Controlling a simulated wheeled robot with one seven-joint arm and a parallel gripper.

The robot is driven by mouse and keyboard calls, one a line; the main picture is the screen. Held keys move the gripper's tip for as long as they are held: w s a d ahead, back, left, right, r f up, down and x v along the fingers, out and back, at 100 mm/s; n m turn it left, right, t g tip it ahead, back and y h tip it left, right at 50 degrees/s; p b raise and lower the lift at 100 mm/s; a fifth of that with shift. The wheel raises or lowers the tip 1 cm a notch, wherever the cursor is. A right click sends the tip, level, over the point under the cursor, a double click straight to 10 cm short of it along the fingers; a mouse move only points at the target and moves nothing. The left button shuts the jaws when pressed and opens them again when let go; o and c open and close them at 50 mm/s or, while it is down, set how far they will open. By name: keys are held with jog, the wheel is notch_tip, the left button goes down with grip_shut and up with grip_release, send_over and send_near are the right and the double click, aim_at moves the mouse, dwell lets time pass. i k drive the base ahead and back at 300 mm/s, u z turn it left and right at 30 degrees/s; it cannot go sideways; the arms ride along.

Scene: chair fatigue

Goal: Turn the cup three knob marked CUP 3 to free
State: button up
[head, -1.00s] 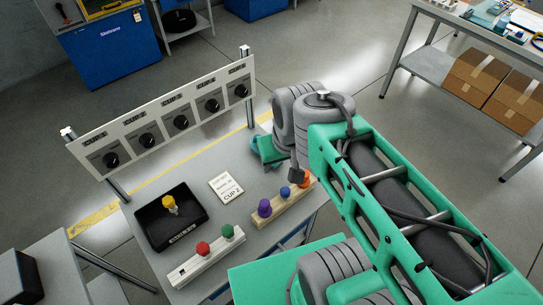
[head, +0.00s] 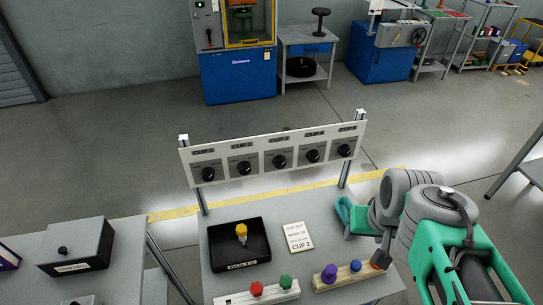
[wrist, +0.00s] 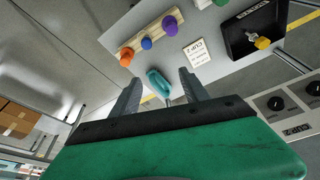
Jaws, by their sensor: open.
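A pale panel (head: 270,150) on two posts carries a row of several round black knobs, each under a small label. The middle knob (head: 279,161) is in third place from either end; the label text is too small to read surely. My gripper (wrist: 160,79) is open, with its two grey fingers apart. In the head view my arm's end is at the table's back right, right of and below the panel, apart from the knobs; the fingers are not clear there. A teal looped thing (wrist: 158,84) shows between the fingers; I cannot tell whether they touch it.
The table (head: 225,280) holds a black tray (head: 260,258) with a yellow knobbed piece, a CUP 2 card (head: 297,237), and two strips (head: 345,280) of coloured pegs. A dark box (head: 78,247) stands on the left table. The floor behind the panel is clear.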

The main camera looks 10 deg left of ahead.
aim_at(279, 162)
jog(key=u, duration=1.1)
jog(key=k, duration=0.35)
jog(key=u, duration=0.75)
